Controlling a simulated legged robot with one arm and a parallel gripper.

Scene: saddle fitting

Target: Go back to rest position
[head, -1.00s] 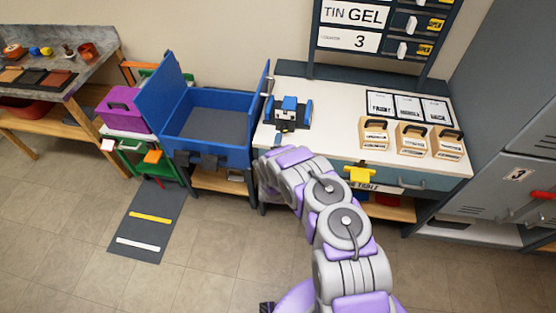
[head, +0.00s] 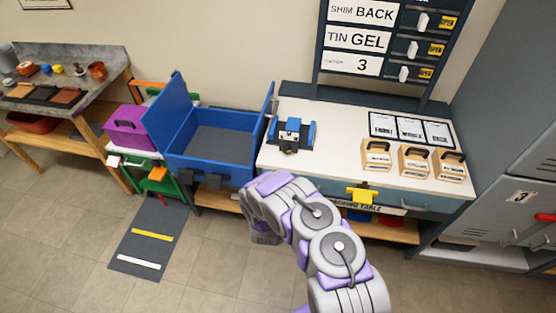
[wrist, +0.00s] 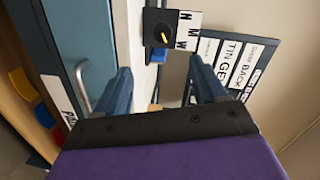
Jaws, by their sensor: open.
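My arm (head: 318,235) reaches up from the bottom of the head view, bent, with its end in front of the packing table. The jaws themselves are hidden there behind the wrist. In the wrist view my gripper (wrist: 163,78) shows two dark blue fingers spread apart with nothing between them. Beyond the fingertips is a black dial (wrist: 163,35) with a yellow pointer and a lettered white plate. The blue and black fixture (head: 292,134) stands on the table's white top, apart from my arm.
The packing table (head: 330,165) carries three wooden boxes (head: 414,160) and cards. An open blue bin (head: 210,150) stands to its left, then a purple box (head: 126,130). Grey lockers (head: 515,180) stand right. Floor in front is clear except a dark striped mat (head: 148,245).

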